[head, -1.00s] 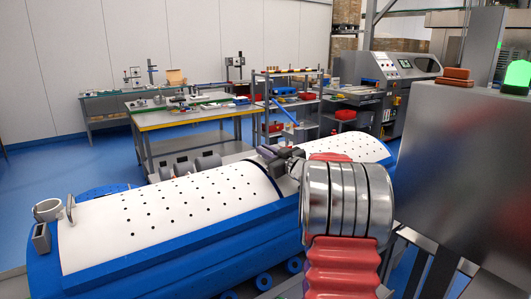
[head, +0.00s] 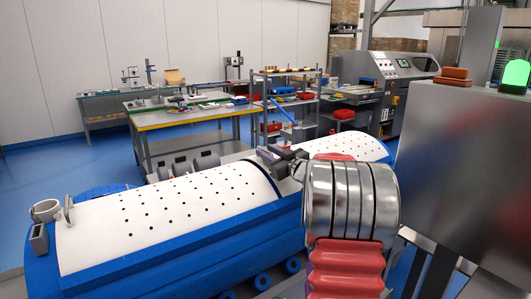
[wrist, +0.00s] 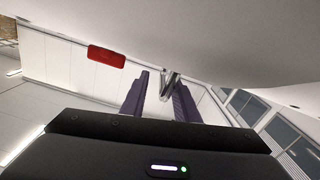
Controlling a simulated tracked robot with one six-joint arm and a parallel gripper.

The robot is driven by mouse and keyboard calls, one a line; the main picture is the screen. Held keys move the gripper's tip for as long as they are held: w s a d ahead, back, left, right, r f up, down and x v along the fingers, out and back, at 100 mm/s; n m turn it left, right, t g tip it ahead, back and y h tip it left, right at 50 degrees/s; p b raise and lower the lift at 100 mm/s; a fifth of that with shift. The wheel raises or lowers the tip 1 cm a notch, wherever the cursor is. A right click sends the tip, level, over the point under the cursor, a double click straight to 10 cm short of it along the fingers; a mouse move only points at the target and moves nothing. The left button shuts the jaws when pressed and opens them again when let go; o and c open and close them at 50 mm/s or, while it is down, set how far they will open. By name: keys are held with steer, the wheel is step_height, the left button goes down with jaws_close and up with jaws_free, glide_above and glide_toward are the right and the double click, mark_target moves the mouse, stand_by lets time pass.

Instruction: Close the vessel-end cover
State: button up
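A long blue vessel (head: 165,272) lies across the front of the head view. A white perforated cover (head: 170,215) lies over its left part, with a small handle (head: 69,209) at its left end. Another white perforated cover (head: 352,146) shows farther right, partly behind my arm. I cannot tell which is the vessel-end cover. My gripper (head: 268,158) is by the right end of the left cover. In the wrist view, the two fingers of my gripper (wrist: 160,98) stand apart. A metal handle (wrist: 170,84) shows between them, below a large pale surface (wrist: 190,35); contact is unclear.
A grey metal cabinet (head: 462,165) with a green lamp (head: 516,72) stands close on the right. Behind the vessel are a yellow-edged workbench (head: 190,120) and shelves (head: 295,105). Blue floor (head: 55,165) is open at the left. A red block (wrist: 107,57) shows in the wrist view.

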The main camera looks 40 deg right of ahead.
glide_above(287, 185)
steer(key=shift+s+d, duration=0.25)
steer(key=shift+s, duration=0.05)
steer(key=shift+f, duration=0.1)
stand_by(0.5)
steer(key=shift+w+a+r+h, duration=0.25)
steer(key=shift+w+a+h, duration=0.05)
steer(key=shift+a+h, duration=0.1)
steer(key=a+r+m+g+h, duration=0.25)
steer(key=a+g+h, duration=0.2)
steer(key=a, duration=1.15)
steer(key=s+a+f+g+y, duration=0.2)
steer(key=s+a+f, duration=0.2)
steer(key=s+a, duration=0.3)
steer(key=s+a+f+n+g+y, duration=0.1)
steer(key=s+a+f+g+y, duration=0.1)
steer(key=s+a+f, duration=0.3)
steer(key=s+a+f+g+y, duration=0.3)
steer(key=s+a, duration=0.8)
steer(key=a, duration=0.4)
step_height(287, 185, down, 2)
steer(key=shift+f+g, duration=0.25)
steer(key=shift+g, duration=0.2)
